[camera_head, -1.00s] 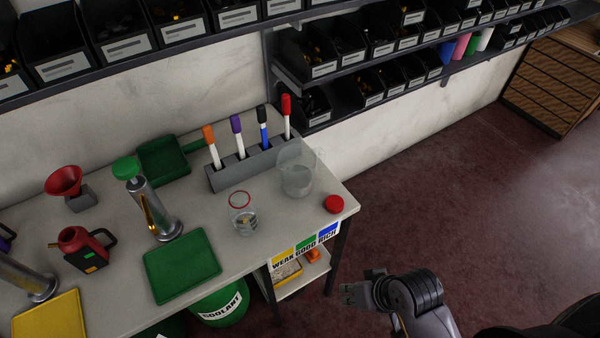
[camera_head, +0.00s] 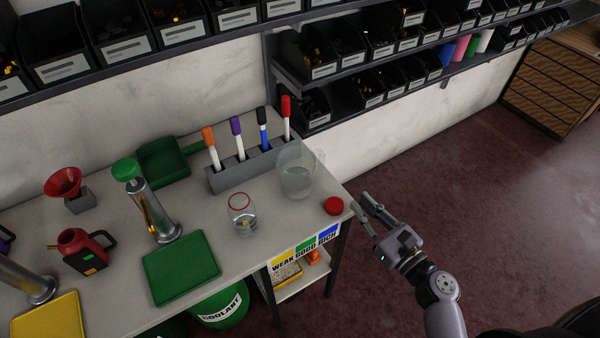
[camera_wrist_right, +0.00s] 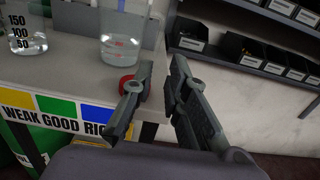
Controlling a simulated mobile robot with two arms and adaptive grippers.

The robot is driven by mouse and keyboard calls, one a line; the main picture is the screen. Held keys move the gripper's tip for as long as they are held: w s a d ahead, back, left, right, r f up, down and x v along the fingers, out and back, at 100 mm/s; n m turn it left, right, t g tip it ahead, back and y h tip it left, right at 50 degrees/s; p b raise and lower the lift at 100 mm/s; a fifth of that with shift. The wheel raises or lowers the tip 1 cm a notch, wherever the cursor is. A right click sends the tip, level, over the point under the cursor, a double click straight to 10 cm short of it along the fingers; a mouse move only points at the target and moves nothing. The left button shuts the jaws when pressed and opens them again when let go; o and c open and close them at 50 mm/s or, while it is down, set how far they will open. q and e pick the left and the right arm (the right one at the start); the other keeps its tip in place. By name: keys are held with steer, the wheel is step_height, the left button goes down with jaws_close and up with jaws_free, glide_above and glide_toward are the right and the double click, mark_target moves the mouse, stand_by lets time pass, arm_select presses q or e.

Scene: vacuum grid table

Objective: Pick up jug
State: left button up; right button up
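A clear jug (camera_head: 296,180) with liquid in it stands upright near the right end of the workbench (camera_head: 120,215). In the right wrist view the clear vessel (camera_wrist_right: 122,42) at the upper middle appears to be this jug. My right gripper (camera_head: 359,201) is open and empty just off the bench's right edge, to the right of and in front of the jug, not touching it. In the right wrist view its two fingers (camera_wrist_right: 162,66) are apart, with the jug beyond and to their left. My left gripper is not in view.
A red cap (camera_head: 333,206) lies at the bench edge between gripper and jug. A small clear jar (camera_head: 241,214) with a red rim stands left of the jug. A grey marker holder (camera_head: 240,170) is behind it. Shelves with bins (camera_head: 370,88) hang above; open floor lies right.

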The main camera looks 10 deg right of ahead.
steer(key=p, duration=0.2)
glide_toward(321, 160)
steer(key=x, duration=0.4)
steer(key=shift+w+d+f, duration=0.1)
steer(key=shift+w+f, duration=0.15)
steer(key=shift+w, duration=0.05)
steer(key=shift+p+x, duration=0.3)
steer(key=shift+x, duration=2.7)
steer(key=shift+c, duration=0.2)
jaws_close()
steer(key=shift+s+f, duration=0.1)
